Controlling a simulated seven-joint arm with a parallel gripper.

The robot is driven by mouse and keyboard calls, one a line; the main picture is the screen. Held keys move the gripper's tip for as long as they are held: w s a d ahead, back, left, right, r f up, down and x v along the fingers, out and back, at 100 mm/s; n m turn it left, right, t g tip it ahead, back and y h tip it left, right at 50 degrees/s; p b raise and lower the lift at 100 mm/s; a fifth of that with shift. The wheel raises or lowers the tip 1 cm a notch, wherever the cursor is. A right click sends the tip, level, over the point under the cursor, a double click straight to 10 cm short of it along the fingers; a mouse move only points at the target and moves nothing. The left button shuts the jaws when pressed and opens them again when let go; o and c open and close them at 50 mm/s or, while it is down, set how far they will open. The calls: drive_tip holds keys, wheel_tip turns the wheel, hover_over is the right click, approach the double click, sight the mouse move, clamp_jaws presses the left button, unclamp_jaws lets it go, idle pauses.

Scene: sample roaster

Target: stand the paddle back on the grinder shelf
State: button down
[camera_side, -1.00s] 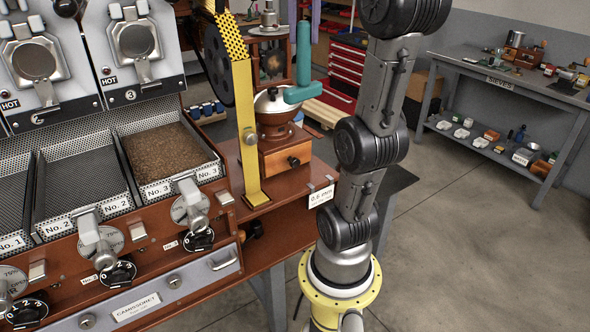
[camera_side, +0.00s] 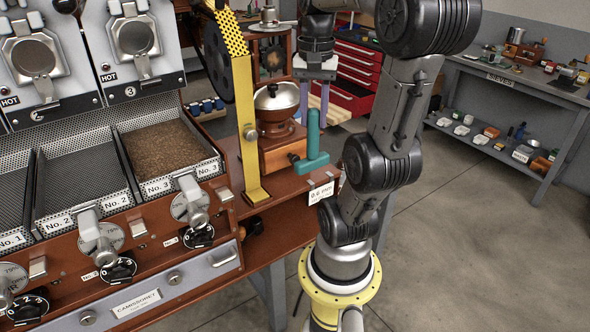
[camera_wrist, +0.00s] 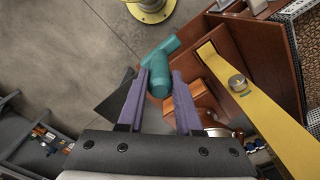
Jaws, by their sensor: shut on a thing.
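The teal paddle (camera_side: 313,135) is upright, its handle up and its foot low over the front right part of the wooden grinder shelf (camera_side: 275,192). I cannot tell whether the foot touches the shelf. My gripper (camera_side: 314,112) points down with its purple fingers on either side of the handle's top, shut on it. In the wrist view the paddle (camera_wrist: 160,72) shows between the fingertips (camera_wrist: 157,78), with its foot pointing away. The grinder (camera_side: 283,160), with a wooden body and metal bowl, stands just left of the paddle.
A yellow upright bar (camera_side: 246,130) stands left of the grinder. A label card (camera_side: 321,193) is on the shelf's front edge. The roaster trays (camera_side: 165,150) lie further left. A red drawer cabinet (camera_side: 360,75) and a grey bench (camera_side: 520,85) stand behind.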

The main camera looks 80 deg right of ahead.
drive_tip(key=w+d+f, duration=0.6)
drive_tip(key=d+f, duration=0.6)
drive_tip(key=f, duration=0.1)
drive_tip(key=shift+w, duration=0.15)
drive_tip(key=shift+f, duration=0.1)
drive_tip(key=c, duration=0.6)
unclamp_jaws()
